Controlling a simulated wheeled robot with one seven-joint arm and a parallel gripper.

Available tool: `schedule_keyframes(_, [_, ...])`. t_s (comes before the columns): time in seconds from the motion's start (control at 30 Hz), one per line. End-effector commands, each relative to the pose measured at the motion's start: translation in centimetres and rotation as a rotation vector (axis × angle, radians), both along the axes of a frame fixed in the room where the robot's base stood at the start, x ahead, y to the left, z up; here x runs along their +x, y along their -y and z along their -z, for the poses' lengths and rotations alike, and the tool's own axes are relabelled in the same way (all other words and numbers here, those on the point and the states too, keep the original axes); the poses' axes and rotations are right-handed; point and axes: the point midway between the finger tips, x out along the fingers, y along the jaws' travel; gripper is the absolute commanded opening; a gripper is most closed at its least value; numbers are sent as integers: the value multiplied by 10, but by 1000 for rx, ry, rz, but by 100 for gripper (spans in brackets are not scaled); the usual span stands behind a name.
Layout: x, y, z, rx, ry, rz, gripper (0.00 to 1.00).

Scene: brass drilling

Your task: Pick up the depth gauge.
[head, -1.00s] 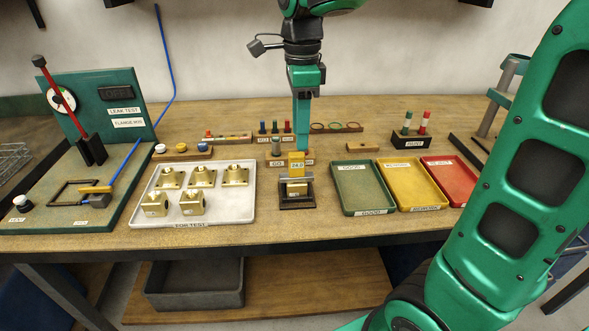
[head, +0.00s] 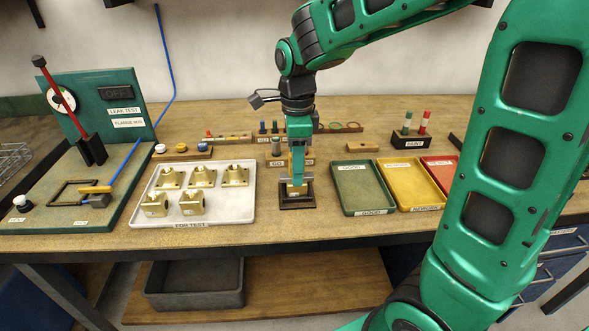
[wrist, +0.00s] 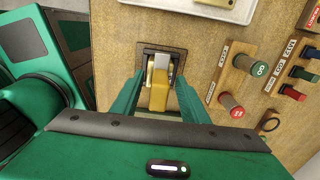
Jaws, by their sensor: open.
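The depth gauge (wrist: 160,98) is a yellow block with a pale metal part at its far end. It stands on a small dark stand (head: 297,205) at the front middle of the bench. My gripper (head: 297,178) points down over it and hides much of it in the head view. In the wrist view my gripper (wrist: 159,84) is open, with one green finger on each side of the gauge. I cannot tell whether either finger touches it.
A white tray (head: 222,217) with several brass parts stands to the left. Green (head: 363,211), yellow (head: 418,205) and red trays stand to the right. In the wrist view, wooden holders with a green-ended plug (wrist: 258,69) and a red-ended plug (wrist: 236,112) stand close to the gripper's right.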

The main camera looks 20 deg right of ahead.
Motion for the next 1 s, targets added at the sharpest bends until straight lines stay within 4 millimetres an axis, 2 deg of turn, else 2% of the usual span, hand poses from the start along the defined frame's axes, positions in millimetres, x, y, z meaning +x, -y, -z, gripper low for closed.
schedule_keyframes(0.1, [-1, 0, 7, 0, -2, 0, 41])
schedule_keyframes(0.3, [0, 0, 7, 0, -1, 0, 41])
schedule_keyframes(0.33, [0, 0, 7, 0, -1, 0, 38])
schedule_keyframes(0.5, [0, 0, 7, 0, -1, 1, 0])
schedule_keyframes(0.83, [0, 0, 6, 0, 0, 1, 0])
schedule_keyframes(1.0, [1, 0, -4, 1, 3, 1, 0])
